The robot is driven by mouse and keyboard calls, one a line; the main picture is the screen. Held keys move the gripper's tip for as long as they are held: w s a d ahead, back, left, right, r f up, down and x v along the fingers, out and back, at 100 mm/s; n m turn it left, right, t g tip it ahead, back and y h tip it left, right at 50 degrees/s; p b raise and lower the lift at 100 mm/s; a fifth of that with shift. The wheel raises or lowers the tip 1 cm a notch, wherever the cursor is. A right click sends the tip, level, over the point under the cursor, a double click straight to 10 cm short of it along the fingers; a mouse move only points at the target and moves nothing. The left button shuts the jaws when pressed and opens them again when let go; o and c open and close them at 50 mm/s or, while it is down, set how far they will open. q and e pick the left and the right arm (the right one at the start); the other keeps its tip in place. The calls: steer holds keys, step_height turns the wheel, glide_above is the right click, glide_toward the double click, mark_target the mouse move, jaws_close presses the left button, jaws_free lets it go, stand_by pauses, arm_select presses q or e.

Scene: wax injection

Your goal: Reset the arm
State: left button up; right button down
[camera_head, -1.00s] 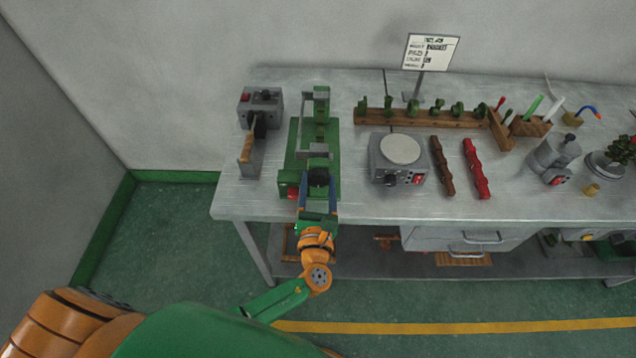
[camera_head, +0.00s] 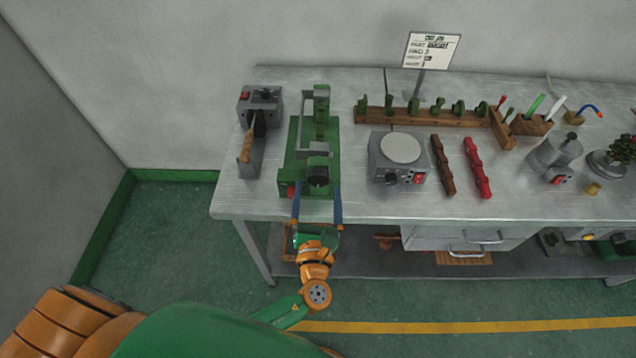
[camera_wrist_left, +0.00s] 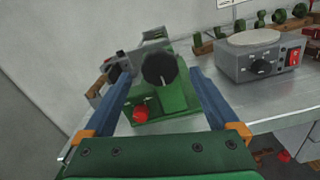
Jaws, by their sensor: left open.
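My left gripper (camera_head: 318,192) is open and empty at the front edge of the table. Its two blue fingers stand apart, just in front of the green machine (camera_head: 296,152). The machine has a black knob (camera_head: 317,176) and a red button (camera_head: 291,189) on its front. In the left wrist view the black knob (camera_wrist_left: 160,70) and the red button (camera_wrist_left: 141,112) show between the fingers, beyond the tips, with a gap to them. My left arm comes in from the lower left. My right gripper is in neither view.
The metal table (camera_head: 370,206) holds a grey device with a wooden handle (camera_head: 246,146) at left. A wooden rack (camera_head: 425,118) is behind.

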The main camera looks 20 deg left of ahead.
arm_select(q)
steer(key=v, duration=0.4)
